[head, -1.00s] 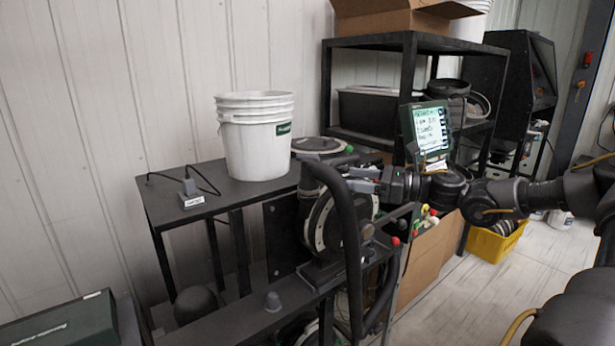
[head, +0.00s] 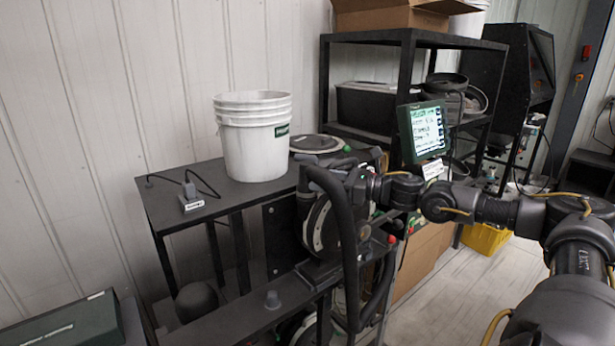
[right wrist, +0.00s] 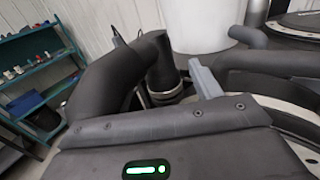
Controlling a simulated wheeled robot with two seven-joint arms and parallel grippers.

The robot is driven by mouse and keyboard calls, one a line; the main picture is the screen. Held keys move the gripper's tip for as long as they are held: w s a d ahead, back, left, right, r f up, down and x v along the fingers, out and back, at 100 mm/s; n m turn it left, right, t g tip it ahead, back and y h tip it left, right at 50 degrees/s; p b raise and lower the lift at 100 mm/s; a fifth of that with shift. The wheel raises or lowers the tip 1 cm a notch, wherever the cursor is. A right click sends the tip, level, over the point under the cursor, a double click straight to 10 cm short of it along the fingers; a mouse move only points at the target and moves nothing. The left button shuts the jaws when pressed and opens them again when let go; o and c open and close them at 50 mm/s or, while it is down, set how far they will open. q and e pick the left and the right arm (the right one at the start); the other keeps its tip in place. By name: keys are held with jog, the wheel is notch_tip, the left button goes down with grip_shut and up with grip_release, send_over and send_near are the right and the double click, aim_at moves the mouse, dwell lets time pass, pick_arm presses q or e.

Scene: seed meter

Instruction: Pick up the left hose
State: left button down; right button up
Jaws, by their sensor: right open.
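A thick black hose (head: 345,240) arches over the front of the seed meter (head: 318,225) and hangs down in the head view. In the right wrist view a thick dark hose (right wrist: 115,82) bends at the left, beside a ribbed dark cuff (right wrist: 162,72). A second dark hose (right wrist: 275,63) runs at the right there. My right gripper (head: 358,184) is open, close behind the hose's upper part in the head view, its fingertips mostly hidden. One grey finger shows in the right wrist view, between the two hoses; no grip on either hose shows. My left gripper is out of view.
A stack of white buckets (head: 254,140) stands on the black bench (head: 175,215) behind the meter. A lit monitor (head: 424,131) is close above my right forearm. A shelf rack (head: 408,90) and a yellow crate (head: 487,238) are at the right. The floor at right is open.

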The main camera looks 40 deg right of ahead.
jog(key=shift+w+a+r+p, duration=0.25)
jog(key=shift+w+a+p, duration=0.1)
jog(key=shift+w+p, duration=0.3)
jog(key=shift+w+a+f, duration=0.3)
jog(key=shift+w+a, duration=0.1)
jog(key=shift+w, duration=0.1)
jog(key=shift+c, duration=0.4)
jog(key=c, duration=1.1)
jog(key=shift+r, duration=0.1)
jog(key=shift+c, duration=0.2)
